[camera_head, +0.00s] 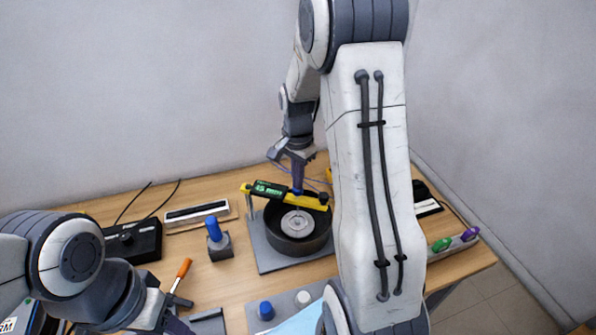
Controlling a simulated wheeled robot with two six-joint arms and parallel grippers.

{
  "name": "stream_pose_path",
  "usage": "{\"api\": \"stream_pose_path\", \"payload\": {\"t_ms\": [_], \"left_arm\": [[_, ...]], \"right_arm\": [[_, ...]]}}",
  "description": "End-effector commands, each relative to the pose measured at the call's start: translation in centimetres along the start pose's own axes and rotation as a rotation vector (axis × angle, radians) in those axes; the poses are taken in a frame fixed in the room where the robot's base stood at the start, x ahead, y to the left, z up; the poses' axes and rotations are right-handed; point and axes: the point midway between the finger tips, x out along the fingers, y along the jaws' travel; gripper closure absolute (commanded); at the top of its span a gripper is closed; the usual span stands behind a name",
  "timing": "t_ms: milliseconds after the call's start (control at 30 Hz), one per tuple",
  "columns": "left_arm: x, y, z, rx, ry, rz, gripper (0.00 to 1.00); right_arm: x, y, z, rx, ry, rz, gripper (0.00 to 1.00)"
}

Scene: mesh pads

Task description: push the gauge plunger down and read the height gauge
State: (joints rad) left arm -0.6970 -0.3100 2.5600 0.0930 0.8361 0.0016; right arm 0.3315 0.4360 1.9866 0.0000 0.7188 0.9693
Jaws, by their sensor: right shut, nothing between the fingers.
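The height gauge is a yellow bar (314,202) with a green display (271,189), lying across a dark round pot (318,237) with a light metal piece (297,223) inside. The display's characters are too small to read. My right gripper (298,187) points down, shut and empty, with its tips at the middle of the bar. A bit of blue, seemingly the plunger, shows at the tips; the fingers hide most of it, and I cannot tell whether they touch. My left gripper (177,322) is low at the left, partly cut off by the bottom edge, away from the gauge.
The pot stands on a grey plate (270,262). A blue-knobbed block (218,246), a black box (133,241) and an orange-handled tool (182,272) lie to the left. Green and purple knobs (455,243) are at the right. My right arm hides the table's middle right.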

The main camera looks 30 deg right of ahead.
Motion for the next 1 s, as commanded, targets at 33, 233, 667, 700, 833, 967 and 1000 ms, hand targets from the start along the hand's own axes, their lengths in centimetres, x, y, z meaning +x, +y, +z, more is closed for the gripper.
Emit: {"api": "stream_pose_path", "payload": {"t_ms": [33,233,667,700,833,967,1000], "left_arm": [[0.0,0.0,0.0,0.000,0.000,0.000,0.50],[-0.2,0.0,0.0,0.000,0.000,0.000,0.50],[-3.8,0.3,-0.2,0.000,0.000,0.000,0.50],[-4.2,0.3,-0.2,0.000,0.000,0.000,0.50],[-5.3,0.4,-0.3,0.002,0.000,0.000,0.50],[-6.5,0.5,-0.3,0.004,0.000,0.000,0.50],[-6.8,0.5,-0.4,0.005,0.000,0.000,0.50]], "right_arm": [[0.0,0.0,0.0,0.000,0.000,0.001,1.00],[-0.2,0.0,0.0,0.000,0.000,0.000,1.00],[-4.3,0.0,0.0,0.000,0.000,0.000,1.00],[-4.7,0.0,0.0,0.000,0.000,0.000,1.00],[-6.0,0.0,0.0,0.000,0.000,0.000,1.00],[-7.2,0.0,0.0,0.000,0.000,0.000,1.00],[-7.7,0.0,0.0,0.000,0.000,0.000,1.00]]}}
